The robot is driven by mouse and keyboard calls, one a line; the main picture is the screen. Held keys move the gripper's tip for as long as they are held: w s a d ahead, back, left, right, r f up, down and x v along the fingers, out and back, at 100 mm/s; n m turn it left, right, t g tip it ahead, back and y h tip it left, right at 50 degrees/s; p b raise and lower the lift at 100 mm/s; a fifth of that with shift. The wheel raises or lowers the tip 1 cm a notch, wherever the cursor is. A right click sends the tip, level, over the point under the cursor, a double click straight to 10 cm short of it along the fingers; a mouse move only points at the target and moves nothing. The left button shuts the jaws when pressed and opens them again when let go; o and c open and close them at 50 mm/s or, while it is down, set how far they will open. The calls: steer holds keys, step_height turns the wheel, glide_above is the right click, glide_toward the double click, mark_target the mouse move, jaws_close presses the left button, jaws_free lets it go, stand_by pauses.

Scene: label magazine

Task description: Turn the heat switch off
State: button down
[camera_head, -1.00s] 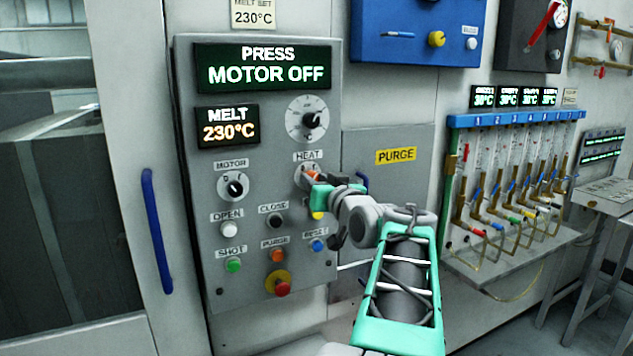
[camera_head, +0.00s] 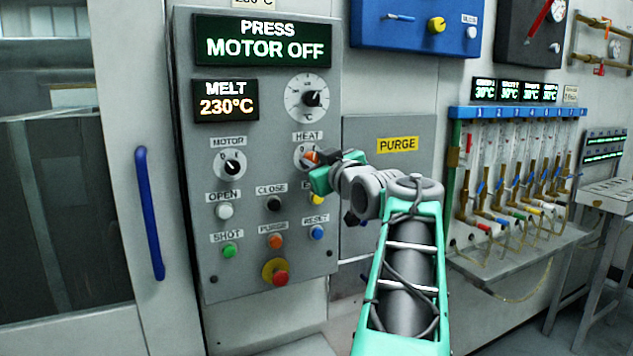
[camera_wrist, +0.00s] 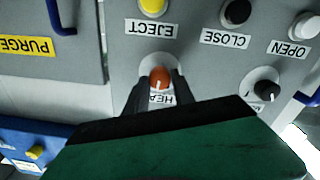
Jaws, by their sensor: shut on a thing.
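The heat switch is an orange knob (camera_head: 311,157) on a white dial under the HEAT label (camera_head: 309,135) of the grey control panel (camera_head: 262,185). In the upside-down wrist view the orange knob (camera_wrist: 159,76) sits between my two dark fingertips, with a pale mark on its face toward the HEAT label. My gripper (camera_wrist: 158,88) is shut on the knob. In the head view my gripper (camera_head: 318,162) reaches in from the right and covers part of the dial, so the knob's setting is hard to read there.
The motor knob (camera_head: 231,165) is left of the heat dial. Below are several buttons, including yellow EJECT (camera_wrist: 155,28), black CLOSE (camera_head: 273,203) and a red emergency stop (camera_head: 280,278). The PURGE cover (camera_head: 385,128) with a blue handle is to the right. The MELT display (camera_head: 225,102) reads 230°C.

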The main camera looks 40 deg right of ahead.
steer(key=shift+f+n+b, duration=0.1)
steer(key=shift+n+b, duration=4)
steer(key=shift+n, duration=0.3)
steer(key=c, duration=1.1)
jaws_free()
steer(key=shift+o, duration=0.2)
steer(key=v, duration=0.7)
steer(key=shift+s+b, duration=0.35)
steer(key=shift+s, duration=0.05)
